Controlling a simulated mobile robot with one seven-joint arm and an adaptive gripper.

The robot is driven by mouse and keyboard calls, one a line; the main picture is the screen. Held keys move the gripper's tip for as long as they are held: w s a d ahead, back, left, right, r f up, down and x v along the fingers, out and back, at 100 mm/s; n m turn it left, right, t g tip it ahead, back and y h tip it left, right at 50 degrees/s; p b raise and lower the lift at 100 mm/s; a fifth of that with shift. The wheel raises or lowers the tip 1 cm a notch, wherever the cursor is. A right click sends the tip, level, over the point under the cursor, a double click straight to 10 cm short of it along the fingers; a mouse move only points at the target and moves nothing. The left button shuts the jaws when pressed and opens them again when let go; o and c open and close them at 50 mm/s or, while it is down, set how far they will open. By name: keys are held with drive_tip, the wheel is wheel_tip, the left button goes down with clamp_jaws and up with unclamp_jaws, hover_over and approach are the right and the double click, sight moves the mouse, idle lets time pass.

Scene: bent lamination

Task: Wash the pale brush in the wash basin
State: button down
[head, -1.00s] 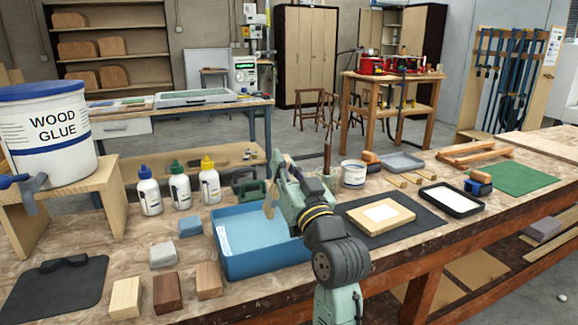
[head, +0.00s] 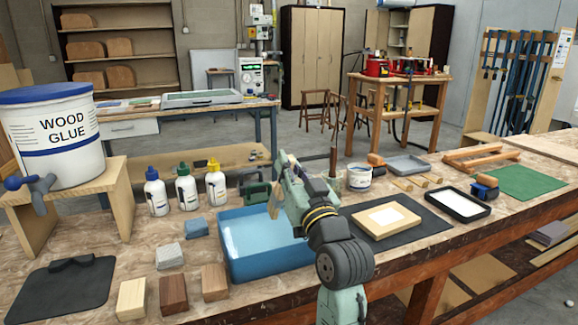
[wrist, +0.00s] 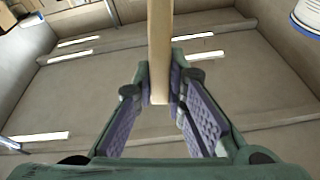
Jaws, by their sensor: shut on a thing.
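My gripper (head: 284,184) is above the right part of the blue wash basin (head: 268,264) in the head view. It is shut on the pale brush (head: 275,204), which shows only as a small pale piece at the jaws. In the wrist view, the pale wooden handle (wrist: 160,45) stands between the two purple-padded fingers (wrist: 161,90). The bristles cannot be made out. The basin holds light blue liquid and is partly hidden by my arm. The brush seems to be over the liquid; I cannot tell whether it touches it.
Wood blocks (head: 172,294) stand left of the basin, with several glue bottles (head: 186,188) behind. A wood glue bucket (head: 52,140) is on a stand at left. A dark upright stick (head: 333,160) is behind my gripper.

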wheel_tip(320, 180, up, 5)
drive_tip(key=p, duration=0.4)
drive_tip(key=shift+r, duration=0.1)
idle(0.6)
